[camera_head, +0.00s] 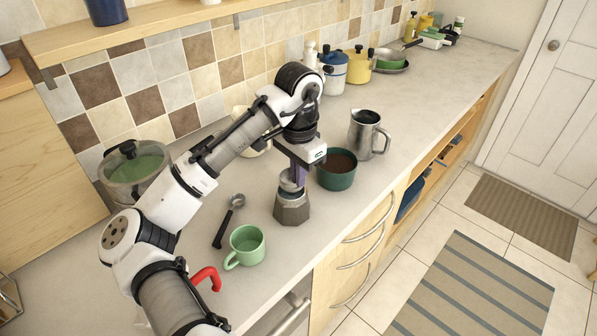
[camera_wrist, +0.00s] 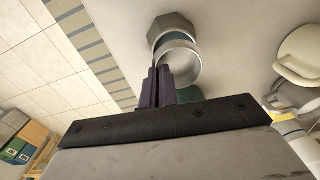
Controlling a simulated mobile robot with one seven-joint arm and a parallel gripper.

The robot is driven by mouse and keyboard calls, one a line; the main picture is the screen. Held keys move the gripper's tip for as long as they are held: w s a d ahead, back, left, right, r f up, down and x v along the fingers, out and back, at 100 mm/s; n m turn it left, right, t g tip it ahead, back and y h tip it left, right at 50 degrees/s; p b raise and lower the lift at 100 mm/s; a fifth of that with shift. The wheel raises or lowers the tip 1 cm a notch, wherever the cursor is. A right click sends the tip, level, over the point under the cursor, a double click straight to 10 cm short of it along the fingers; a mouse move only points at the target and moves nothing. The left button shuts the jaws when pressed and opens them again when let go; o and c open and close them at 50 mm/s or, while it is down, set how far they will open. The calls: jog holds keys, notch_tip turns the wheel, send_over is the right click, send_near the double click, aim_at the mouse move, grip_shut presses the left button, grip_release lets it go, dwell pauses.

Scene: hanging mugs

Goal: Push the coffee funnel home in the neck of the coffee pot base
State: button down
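The coffee pot base (camera_head: 291,210) is a grey metal faceted pot standing upright on the counter. It also shows in the wrist view (camera_wrist: 170,22). The coffee funnel (camera_head: 289,183) is a silvery round piece at the top of the base, standing proud of the neck; its round rim shows in the wrist view (camera_wrist: 184,48). How far its stem is in the neck is hidden. My gripper (camera_head: 299,175) points down over the base. Its purple fingers (camera_wrist: 158,71) are nearly together, with the left part of the funnel's wall between them.
A dark green pot (camera_head: 337,170) with brown contents stands close right of the base. A metal pitcher (camera_head: 367,134) is behind it. The counter's front edge is near.

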jog(key=shift+f+b, duration=0.3)
jog(key=shift+f, duration=0.6)
jog(key=shift+s+f, duration=0.1)
jog(key=shift+f, duration=0.1)
